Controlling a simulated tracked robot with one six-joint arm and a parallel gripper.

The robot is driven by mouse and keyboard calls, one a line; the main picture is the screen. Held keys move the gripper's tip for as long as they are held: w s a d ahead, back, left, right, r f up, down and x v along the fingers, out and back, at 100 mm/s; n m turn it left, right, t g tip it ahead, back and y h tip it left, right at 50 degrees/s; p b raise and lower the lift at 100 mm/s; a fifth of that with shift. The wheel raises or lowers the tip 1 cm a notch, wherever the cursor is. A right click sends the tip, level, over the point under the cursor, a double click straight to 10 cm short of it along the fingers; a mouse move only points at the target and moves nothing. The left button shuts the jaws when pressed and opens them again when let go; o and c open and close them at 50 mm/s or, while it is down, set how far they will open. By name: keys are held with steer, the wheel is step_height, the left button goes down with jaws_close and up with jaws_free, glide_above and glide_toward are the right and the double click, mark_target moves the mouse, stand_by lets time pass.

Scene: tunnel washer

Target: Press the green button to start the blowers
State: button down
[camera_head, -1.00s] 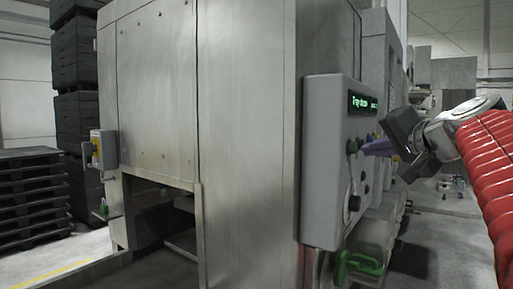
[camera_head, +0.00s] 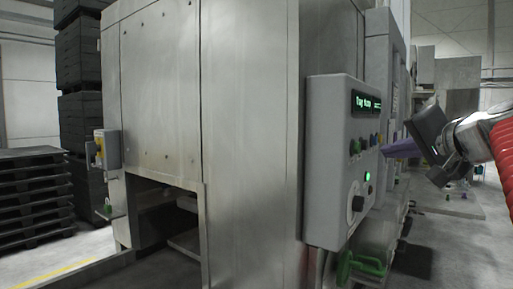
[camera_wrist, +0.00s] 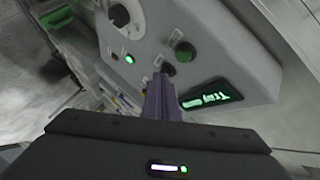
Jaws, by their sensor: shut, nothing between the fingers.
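The grey control panel (camera_head: 331,205) is fixed to the side of the steel washer. A dark green button (camera_head: 355,147) sits below its lit display (camera_head: 366,102), and a small green lamp (camera_head: 367,177) glows lower down. In the wrist view the green button (camera_wrist: 185,52) and the glowing lamp (camera_wrist: 129,59) show on the panel (camera_wrist: 232,42). My gripper (camera_head: 384,151) is shut and empty, its purple fingers pointing at the panel. The tips are apart from the green button, to its right in the head view.
The steel washer (camera_head: 245,140) fills the middle, with a dark opening low on its front. Stacked black crates (camera_head: 84,120) and pallets (camera_head: 33,195) stand at left. A green item (camera_head: 360,266) is below the panel. Floor is open to the right.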

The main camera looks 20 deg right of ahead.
steer(key=shift+s+d, duration=0.55)
steer(key=shift+s, duration=0.25)
